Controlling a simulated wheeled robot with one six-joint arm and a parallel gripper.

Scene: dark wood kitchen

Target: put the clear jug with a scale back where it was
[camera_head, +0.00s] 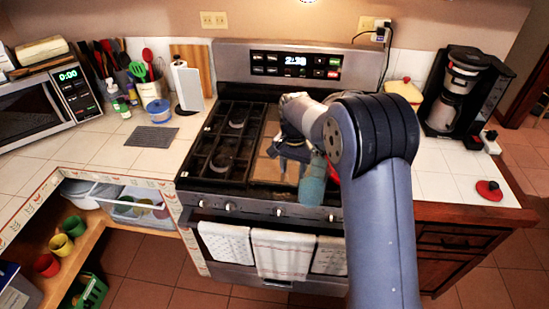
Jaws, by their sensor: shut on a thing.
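My gripper (291,150) is over the front right part of the stove, partly hidden by my own arm. It is shut on a greenish, see-through vessel (313,183), which appears to be the clear jug. The jug hangs just below and to the right of the gripper, near the stove's front edge. A bit of red shows at its right side. My arm covers part of it, and no scale marks can be made out. I cannot tell whether its base touches the stove.
The stove (222,150) has dark grates on the left. Left counter: microwave (40,105), utensils, paper towel roll (187,86), blue-lidded jar (159,111), grey mat (151,137). Right counter: coffee maker (462,92), yellowish canister (405,92), red lid (489,190). Lower left shelves hold colored cups (73,226).

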